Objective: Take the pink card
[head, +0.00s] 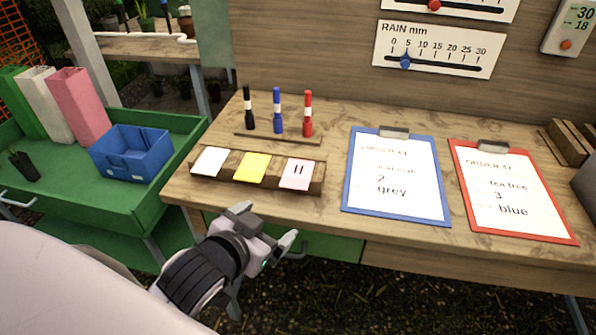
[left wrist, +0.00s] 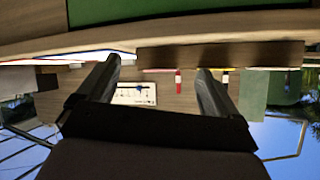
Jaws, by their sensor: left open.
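The pink card (head: 297,174), with two dark bars on it, leans in the right-hand place of a wooden card holder (head: 229,183) near the bench's front edge. A yellow card (head: 252,167) and a white card (head: 211,161) lean to its left. My left gripper (head: 267,226) is open and empty, in front of the bench edge, below and left of the pink card, and apart from it. In the left wrist view the two fingers (left wrist: 156,82) stand apart, and the picture is upside down. My right gripper is not in view.
Black, blue and red markers (head: 278,112) stand in a rack behind the cards. A blue clipboard (head: 353,174) and a red clipboard (head: 464,193) lie to the right. A green tray table (head: 105,196) with a blue bin (head: 131,153) stands at left.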

